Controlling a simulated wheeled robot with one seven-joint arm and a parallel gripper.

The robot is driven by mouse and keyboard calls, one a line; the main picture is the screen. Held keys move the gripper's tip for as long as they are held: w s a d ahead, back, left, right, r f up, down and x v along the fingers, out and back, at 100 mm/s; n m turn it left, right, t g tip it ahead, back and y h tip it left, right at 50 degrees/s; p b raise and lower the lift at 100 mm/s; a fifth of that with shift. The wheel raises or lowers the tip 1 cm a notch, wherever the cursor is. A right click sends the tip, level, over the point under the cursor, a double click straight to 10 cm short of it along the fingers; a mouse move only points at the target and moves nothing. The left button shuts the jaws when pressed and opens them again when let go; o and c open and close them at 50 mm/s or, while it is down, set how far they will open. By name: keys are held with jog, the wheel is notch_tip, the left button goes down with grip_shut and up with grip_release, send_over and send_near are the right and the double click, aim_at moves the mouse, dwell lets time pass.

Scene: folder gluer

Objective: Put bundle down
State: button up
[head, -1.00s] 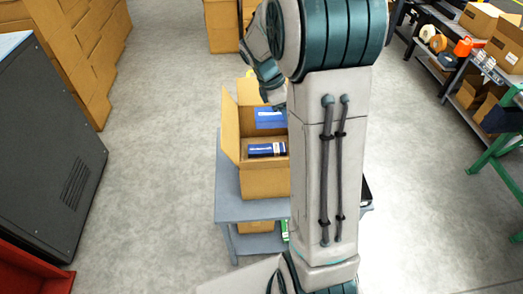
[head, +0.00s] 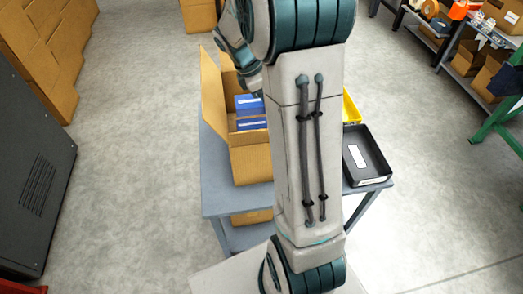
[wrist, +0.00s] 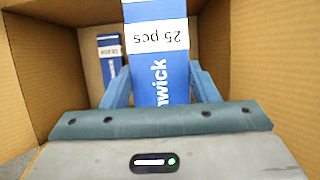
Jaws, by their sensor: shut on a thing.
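My gripper (wrist: 158,85) is shut on a blue bundle (wrist: 158,68) with a white "25 pcs" label, one finger on each side of it. The held bundle is inside an open cardboard box (wrist: 55,70), with box walls on both sides. A second blue bundle (wrist: 110,60) with a similar label lies in the box to the left, apart from the held one. In the head view the box (head: 250,162) stands on a grey-blue table (head: 217,203). Two blue shapes show in its opening. My arm hides the gripper there. Whether the held bundle touches the box floor is unclear.
A black tray (head: 378,172) with a white label sits on the table right of my arm, and a yellow bin (head: 350,108) shows behind it. Another carton (head: 252,217) is on the lower shelf. Dark machinery (head: 35,170) stands left. The floor between is clear.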

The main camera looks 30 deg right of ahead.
notch_tip(320, 180, down, 24)
jog(key=b, duration=1.4)
jog(key=shift+b, duration=0.3)
jog(key=shift+f, duration=0.1)
jog(key=o, duration=1.1)
jog(key=shift+c, duration=0.2)
jog(key=p+v, duration=0.1)
jog(key=v, duration=0.6)
jog(key=shift+r+p, duration=0.4)
jog(key=shift+a, duration=0.1)
